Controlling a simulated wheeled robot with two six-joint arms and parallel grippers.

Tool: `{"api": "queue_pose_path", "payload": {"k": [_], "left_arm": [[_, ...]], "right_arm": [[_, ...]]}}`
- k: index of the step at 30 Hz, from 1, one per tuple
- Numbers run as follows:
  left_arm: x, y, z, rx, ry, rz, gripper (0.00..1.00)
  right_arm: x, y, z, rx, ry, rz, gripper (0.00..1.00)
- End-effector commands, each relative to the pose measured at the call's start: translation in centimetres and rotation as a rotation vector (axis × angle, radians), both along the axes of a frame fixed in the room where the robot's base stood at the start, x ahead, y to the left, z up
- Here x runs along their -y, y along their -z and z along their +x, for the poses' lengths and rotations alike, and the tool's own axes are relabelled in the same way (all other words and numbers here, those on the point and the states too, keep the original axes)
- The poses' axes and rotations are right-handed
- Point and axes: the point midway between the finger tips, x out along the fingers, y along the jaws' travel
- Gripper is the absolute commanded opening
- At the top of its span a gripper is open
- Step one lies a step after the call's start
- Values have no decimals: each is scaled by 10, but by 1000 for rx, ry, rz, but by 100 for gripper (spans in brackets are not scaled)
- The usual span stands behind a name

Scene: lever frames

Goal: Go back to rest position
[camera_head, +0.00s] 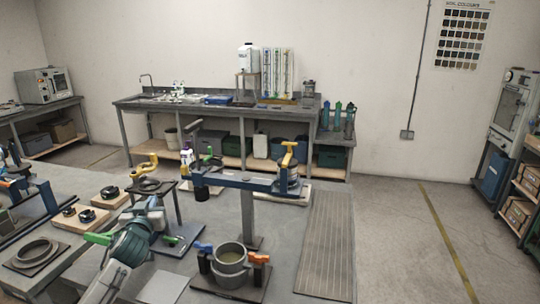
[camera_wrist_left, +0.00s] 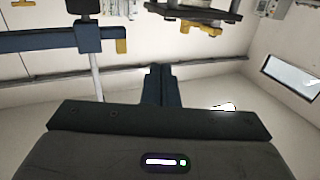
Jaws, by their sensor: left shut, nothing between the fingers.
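My left arm comes in from the bottom left of the head view, and its gripper (camera_head: 152,206) is over the grey table, apart from the lever frames. In the left wrist view the dark fingers (camera_wrist_left: 158,86) are together with nothing between them. A grey pot (camera_head: 230,262) sits in a clamp frame with an orange lever (camera_head: 262,259) and a blue lever (camera_head: 203,247). A green lever (camera_head: 98,238) is beside my arm. My right gripper is not in view.
Wooden blocks with black rings (camera_head: 110,196) and a grey ring on a dark plate (camera_head: 36,253) are at the left. A ribbed grey mat (camera_head: 326,245) lies at the right, bare. A back bench (camera_head: 220,106) stands along the wall.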

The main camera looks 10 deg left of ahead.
Motion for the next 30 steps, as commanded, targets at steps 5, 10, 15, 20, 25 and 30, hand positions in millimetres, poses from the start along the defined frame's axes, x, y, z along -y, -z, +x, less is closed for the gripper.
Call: {"api": "queue_pose_path", "payload": {"k": [5, 10, 15, 20, 25, 30], "left_arm": [[22, 43, -22, -103, -1, -12, 0], [73, 129, -89, -364, 12, -33, 0], [127, 200, -183, -665, 63, -50, 0], [163, 233, -257, -878, 124, -62, 0], [187, 247, -313, -1027, 184, -73, 0], [206, 252, -359, -1144, 240, -85, 0]], "right_arm": [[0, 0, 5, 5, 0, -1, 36], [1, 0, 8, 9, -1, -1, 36], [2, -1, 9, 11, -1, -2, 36], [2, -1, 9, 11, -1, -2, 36], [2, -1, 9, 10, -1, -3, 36], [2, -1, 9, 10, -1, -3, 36]]}}
